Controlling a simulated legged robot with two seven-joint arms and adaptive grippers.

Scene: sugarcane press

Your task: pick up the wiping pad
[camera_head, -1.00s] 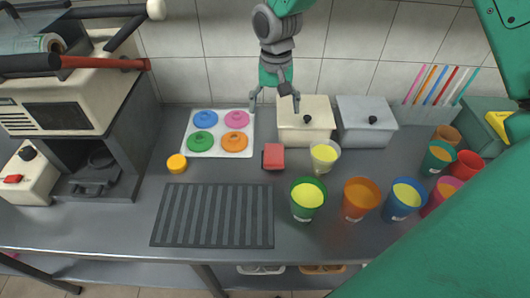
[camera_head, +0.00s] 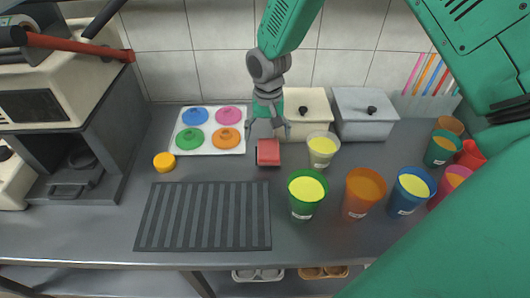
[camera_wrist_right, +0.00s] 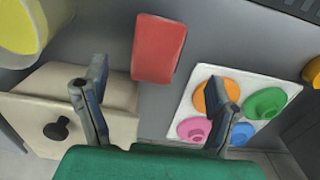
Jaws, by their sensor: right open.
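The wiping pad (camera_head: 268,152) is a small red block on the grey counter, between the lid tray and a clear cup of yellow juice. It also shows in the right wrist view (camera_wrist_right: 158,48), ahead of the fingers. My right gripper (camera_head: 268,124) is open and empty, pointing down just behind and above the pad. In the right wrist view the two fingers of my right gripper (camera_wrist_right: 160,95) are spread apart, with the pad beyond their tips and not between them. My left gripper is not in view.
A white tray (camera_head: 209,151) with coloured lids lies left of the pad. The clear cup (camera_head: 321,150) stands close to its right, a cream lidded box (camera_head: 306,112) behind. Several coloured cups stand at right. A ribbed dark mat (camera_head: 204,216) lies in front.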

